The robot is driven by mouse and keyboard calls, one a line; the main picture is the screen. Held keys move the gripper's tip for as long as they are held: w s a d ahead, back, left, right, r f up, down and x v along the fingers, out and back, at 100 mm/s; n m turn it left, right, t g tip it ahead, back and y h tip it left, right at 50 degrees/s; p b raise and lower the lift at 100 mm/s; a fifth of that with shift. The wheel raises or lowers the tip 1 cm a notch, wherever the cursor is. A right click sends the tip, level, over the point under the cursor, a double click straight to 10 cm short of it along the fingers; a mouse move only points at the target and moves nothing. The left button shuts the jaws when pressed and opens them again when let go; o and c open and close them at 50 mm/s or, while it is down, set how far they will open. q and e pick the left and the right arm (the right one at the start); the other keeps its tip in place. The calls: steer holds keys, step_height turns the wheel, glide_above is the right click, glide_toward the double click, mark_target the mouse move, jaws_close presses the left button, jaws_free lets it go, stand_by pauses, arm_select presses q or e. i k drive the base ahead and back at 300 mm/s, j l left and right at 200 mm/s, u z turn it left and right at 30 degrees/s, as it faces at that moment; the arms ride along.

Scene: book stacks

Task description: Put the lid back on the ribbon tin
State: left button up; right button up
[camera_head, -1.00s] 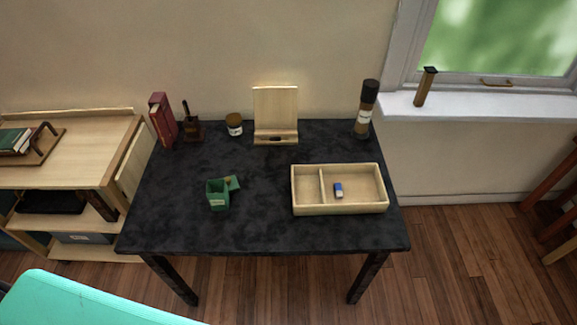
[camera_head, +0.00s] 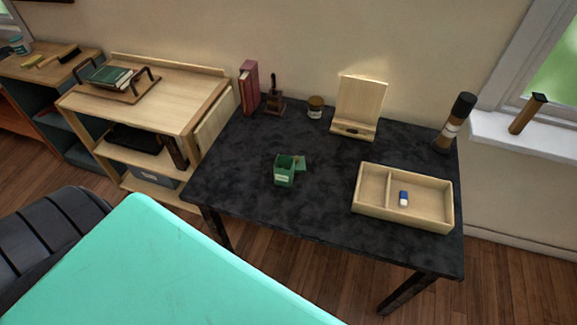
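The ribbon tin appears to be the small green open-topped box (camera_head: 284,176) with a pale label, standing upright on the black desk (camera_head: 320,215). A green flat piece (camera_head: 301,163), which looks like its lid, is beside the tin at its back right. I cannot tell whether it lies flat on the desk or leans against the tin. Neither of my grippers is in view.
A wooden divided tray (camera_head: 405,219) holds a blue-and-white eraser (camera_head: 403,198). A wooden stand (camera_head: 360,105), jar (camera_head: 315,108), red books (camera_head: 249,88) and brown cylinder (camera_head: 454,123) line the back. A turquoise surface (camera_head: 160,265) fills the lower left. The desk's front is clear.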

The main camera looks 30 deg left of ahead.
mark_target(284, 177)
steer(key=u, duration=1)
